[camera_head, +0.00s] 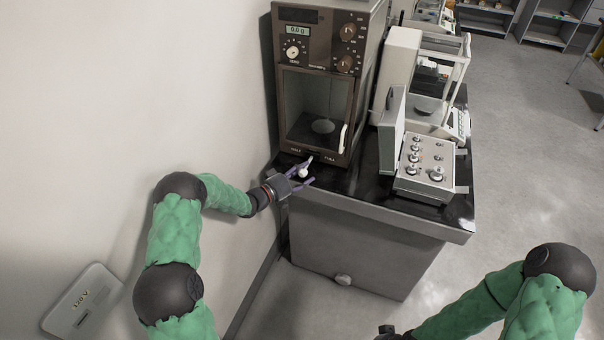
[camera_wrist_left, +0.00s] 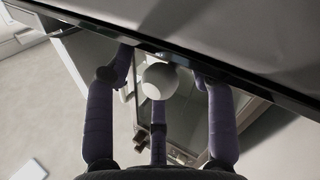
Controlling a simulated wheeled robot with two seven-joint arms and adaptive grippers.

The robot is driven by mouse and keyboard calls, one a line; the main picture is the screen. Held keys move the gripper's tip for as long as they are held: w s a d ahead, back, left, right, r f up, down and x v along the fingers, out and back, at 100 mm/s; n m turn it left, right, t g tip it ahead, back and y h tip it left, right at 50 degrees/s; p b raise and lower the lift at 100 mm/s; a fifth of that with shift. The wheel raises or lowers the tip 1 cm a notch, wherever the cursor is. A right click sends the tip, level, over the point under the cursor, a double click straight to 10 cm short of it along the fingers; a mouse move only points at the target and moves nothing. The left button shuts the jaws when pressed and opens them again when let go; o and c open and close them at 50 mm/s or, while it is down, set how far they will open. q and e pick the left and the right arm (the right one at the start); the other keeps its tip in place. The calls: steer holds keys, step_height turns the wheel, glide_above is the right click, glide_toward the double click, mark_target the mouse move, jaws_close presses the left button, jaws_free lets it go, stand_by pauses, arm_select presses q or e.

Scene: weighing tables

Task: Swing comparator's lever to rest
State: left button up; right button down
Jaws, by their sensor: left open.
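The comparator (camera_head: 266,62) is a tall brown balance on a dark bench top, with a small display and a glass-fronted chamber. Its lever's pale round knob (camera_head: 303,173) shows below the front edge, under the words HALF and FULL, nearer HALF. My left gripper (camera_head: 304,176) is open, with its purple fingers on either side of the knob. In the left wrist view the knob (camera_wrist_left: 160,80) sits between the spread fingers; I cannot tell whether any finger touches it. Of my right gripper only a dark part shows at the bottom edge.
A grey box with several metal knobs (camera_head: 425,170) and a pale balance (camera_head: 400,65) stand right of the comparator on the bench (camera_head: 380,200). A wall (camera_head: 130,90) is close on the left. Open floor (camera_head: 520,150) lies to the right.

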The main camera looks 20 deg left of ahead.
arm_select(q)
step_height(320, 180, up, 10)
stand_by(0.6)
